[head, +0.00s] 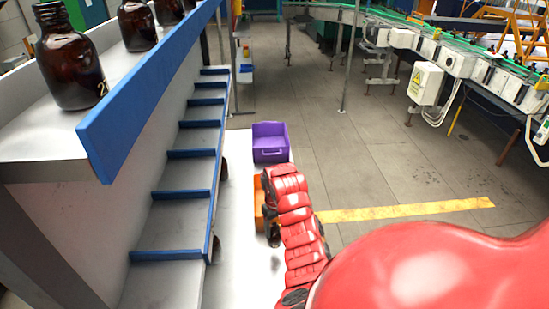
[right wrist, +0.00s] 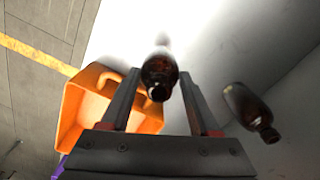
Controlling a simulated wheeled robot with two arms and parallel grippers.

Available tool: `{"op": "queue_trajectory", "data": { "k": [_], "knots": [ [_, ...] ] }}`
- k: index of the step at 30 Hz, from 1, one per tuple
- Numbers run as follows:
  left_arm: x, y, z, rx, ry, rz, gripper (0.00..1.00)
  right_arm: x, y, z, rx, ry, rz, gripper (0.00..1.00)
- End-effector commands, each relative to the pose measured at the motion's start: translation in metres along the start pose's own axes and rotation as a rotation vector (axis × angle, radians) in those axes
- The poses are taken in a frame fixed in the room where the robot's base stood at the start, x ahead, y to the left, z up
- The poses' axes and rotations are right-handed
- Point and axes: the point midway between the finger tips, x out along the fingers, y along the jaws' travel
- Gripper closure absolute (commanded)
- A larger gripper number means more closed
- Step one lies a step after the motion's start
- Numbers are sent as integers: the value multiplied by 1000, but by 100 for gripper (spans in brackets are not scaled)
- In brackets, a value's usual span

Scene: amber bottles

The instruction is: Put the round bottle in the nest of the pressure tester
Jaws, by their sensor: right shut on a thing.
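My right gripper (right wrist: 159,78) is shut on an amber bottle (right wrist: 158,66), which sits between the two fingers in the right wrist view. The bottle's dark mouth faces the wrist camera. Whether it is the round bottle I cannot tell for sure. In the head view my red right arm reaches down over the white surface (head: 238,280), and its gripper is mostly hidden beside the orange bin. A second amber bottle (right wrist: 250,110) is to the right of the fingers in the right wrist view. I cannot make out the pressure tester or its nest. My left gripper is not in view.
An orange bin (right wrist: 74,110) is close beside the gripper; a purple bin (head: 270,143) stands behind it. At left is a shelf unit with a blue edge board (head: 150,88), several amber bottles (head: 70,60) on top and blue-divided steps (head: 178,200) below. Floor is open beyond.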

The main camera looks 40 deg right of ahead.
Motion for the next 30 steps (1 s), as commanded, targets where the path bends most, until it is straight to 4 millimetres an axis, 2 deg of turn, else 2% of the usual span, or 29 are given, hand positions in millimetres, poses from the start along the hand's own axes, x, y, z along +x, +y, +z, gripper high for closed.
{"op": "queue_trajectory", "data": {
  "k": [1,6,12,25,26,30],
  "knots": [
    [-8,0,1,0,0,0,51,11,0,0,1,1,-3,97],
    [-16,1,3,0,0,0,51,26,1,0,1,0,-1,97],
    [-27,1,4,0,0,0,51,53,0,0,1,-1,-1,97],
    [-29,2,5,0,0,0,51,60,0,0,-1,0,1,97],
    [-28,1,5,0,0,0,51,59,0,0,0,0,1,33],
    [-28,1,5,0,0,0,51,59,0,0,0,0,1,7]
  ]
}}
